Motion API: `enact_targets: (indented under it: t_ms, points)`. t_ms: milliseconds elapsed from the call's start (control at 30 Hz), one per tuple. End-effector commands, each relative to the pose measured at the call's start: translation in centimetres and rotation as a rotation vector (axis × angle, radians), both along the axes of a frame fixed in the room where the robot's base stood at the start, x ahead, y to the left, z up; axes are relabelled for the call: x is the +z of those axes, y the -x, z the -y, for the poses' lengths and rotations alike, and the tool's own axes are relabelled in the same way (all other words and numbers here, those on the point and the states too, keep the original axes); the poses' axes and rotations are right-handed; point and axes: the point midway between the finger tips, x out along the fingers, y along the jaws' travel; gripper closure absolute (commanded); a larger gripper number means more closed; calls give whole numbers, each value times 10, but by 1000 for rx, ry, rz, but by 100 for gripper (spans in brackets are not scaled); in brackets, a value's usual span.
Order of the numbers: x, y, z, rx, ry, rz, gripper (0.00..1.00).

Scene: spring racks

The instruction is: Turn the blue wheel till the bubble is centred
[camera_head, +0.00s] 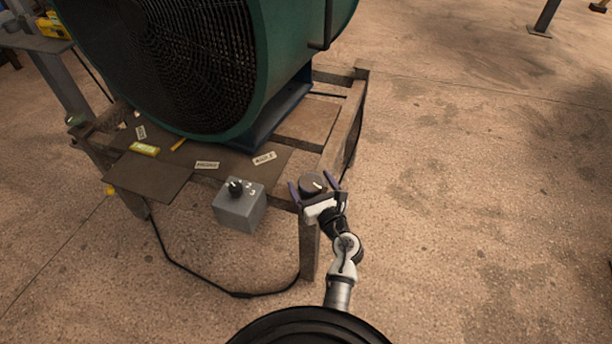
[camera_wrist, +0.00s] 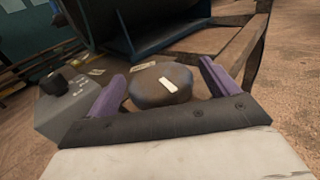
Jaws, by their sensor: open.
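A dark grey round knob with a white mark (camera_head: 313,181) sits at the near right corner of the wooden stand. It also shows in the wrist view (camera_wrist: 161,87); it looks grey-brown, not blue, and I see no clearly blue wheel. My gripper (camera_head: 312,187) is open, with its purple fingers on either side of the knob; I cannot tell whether they touch it. In the wrist view the fingers (camera_wrist: 163,84) flank the knob left and right. A yellow block like a spirit level (camera_head: 144,149) lies on the stand's left part; its bubble is too small to read.
A grey box with a black dial (camera_head: 239,211) hangs at the stand's front, left of my gripper. A large green fan (camera_head: 265,60) fills the back of the stand (camera_head: 305,122). Paper labels (camera_head: 207,165) lie on top. A cable (camera_head: 235,294) runs below.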

Motion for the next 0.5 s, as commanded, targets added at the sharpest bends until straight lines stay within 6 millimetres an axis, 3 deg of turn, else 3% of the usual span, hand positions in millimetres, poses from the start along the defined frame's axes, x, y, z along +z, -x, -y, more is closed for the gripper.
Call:
enact_targets:
  t_ms: [333,500]
  points:
    - [0,0,0,0,0,0,14]
    - [0,0,0,0,0,0,35]
